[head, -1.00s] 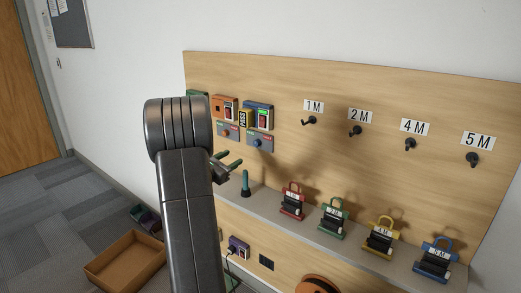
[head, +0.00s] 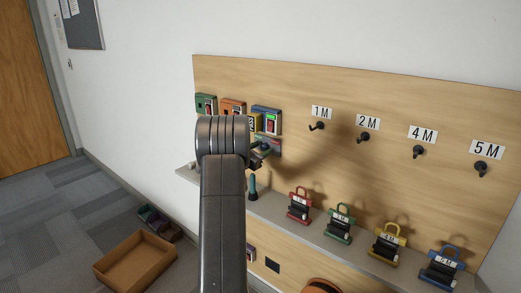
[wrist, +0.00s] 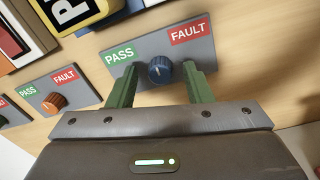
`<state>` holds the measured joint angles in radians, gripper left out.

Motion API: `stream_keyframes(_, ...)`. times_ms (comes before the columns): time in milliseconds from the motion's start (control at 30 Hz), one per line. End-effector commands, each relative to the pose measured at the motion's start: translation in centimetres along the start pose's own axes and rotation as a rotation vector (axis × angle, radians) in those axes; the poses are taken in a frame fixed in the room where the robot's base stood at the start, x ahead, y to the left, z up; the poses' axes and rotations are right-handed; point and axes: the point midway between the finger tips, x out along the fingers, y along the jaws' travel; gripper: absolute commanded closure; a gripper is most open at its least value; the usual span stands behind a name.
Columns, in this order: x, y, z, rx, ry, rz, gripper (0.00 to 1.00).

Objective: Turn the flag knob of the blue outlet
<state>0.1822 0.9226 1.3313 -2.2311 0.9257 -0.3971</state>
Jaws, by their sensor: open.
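The blue outlet (head: 266,120) is a blue box on the wooden board, right of the orange and green ones. Below it is a grey flag plate (wrist: 158,48) with a green PASS label on the left and a red FAULT label on the right. Its flag knob (wrist: 160,69) is round, ridged and dark blue. My gripper (wrist: 159,78) is open, with one green finger on each side of the knob. I cannot tell whether the fingers touch it. In the head view my gripper (head: 264,148) is partly hidden and covers much of the plate.
The orange outlet (head: 232,107) and its orange knob (wrist: 54,102) are close on the left. A green outlet (head: 206,104) stands further left. A dark green upright object (head: 252,187) and several coloured padlock-like devices stand on the shelf (head: 275,208) below. Hooks with length labels are to the right.

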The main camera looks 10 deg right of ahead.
Motion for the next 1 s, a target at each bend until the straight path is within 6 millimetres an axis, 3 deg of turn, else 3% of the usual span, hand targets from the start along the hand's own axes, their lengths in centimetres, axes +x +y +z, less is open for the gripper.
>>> stream_keyframes(233,0.09,-0.01,-0.01,0.0,0.0,0.0,0.54)
stream_keyframes(467,0.07,-0.01,-0.02,0.0,0.0,0.0,0.97)
stream_keyframes(767,0.06,-0.01,-0.03,-0.029,0.002,-0.001,0.99)
stream_keyframes(1000,0.06,0.03,-0.02,-0.153,0.007,-0.002,0.99)
